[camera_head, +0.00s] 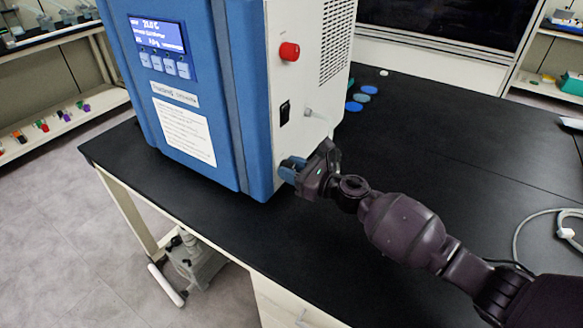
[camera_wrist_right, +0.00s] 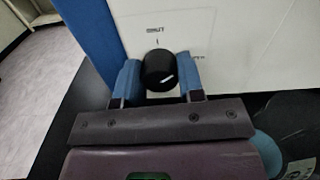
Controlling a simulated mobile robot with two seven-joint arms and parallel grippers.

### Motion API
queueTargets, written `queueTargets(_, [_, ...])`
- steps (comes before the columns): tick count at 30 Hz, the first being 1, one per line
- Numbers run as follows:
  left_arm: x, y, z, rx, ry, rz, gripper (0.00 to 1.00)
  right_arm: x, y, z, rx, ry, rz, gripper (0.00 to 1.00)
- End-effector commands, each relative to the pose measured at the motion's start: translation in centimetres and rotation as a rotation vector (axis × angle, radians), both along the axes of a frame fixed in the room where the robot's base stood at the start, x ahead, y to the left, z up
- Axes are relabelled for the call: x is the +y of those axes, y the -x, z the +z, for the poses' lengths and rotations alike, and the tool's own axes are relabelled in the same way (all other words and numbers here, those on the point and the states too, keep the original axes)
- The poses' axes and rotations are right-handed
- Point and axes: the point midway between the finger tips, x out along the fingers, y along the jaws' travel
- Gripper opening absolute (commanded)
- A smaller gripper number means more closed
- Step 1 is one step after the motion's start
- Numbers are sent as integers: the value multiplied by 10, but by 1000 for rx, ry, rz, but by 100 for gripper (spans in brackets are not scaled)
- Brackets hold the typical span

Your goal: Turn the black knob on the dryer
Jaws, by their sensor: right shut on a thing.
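The freeze dryer (camera_head: 232,110) is a blue and white box standing on a black table. In the right wrist view the black knob (camera_wrist_right: 159,70) is on the dryer's white side panel, low down near the blue front edge, with a white mark on its face. My right gripper (camera_head: 292,168) is at the dryer's lower side, and its blue fingers (camera_wrist_right: 160,82) are on either side of the knob, shut on it. In the head view the gripper hides the knob. My left gripper is not in view.
A red knob (camera_head: 289,51), a black switch (camera_head: 284,113) and a small pale spout (camera_head: 314,113) are on the same side panel, above my gripper. Blue discs (camera_head: 358,101) lie behind the dryer. The black table (camera_head: 440,135) is clear around my right arm, with a cable (camera_head: 520,235) at right.

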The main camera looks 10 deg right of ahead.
Motion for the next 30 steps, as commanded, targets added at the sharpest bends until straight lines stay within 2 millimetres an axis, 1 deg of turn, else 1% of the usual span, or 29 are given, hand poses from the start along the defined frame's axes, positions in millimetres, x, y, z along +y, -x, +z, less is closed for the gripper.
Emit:
queueTargets(6, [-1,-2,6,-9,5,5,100,0,0,1,144,-145,0,12])
queueTargets(15, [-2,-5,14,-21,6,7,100,0,0,1,313,-315,-1,12])
queueTargets(24, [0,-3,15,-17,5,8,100,0,0,0,416,-417,0,12])
queueTargets(30, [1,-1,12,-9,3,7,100,0,0,-1,443,-444,0,12])
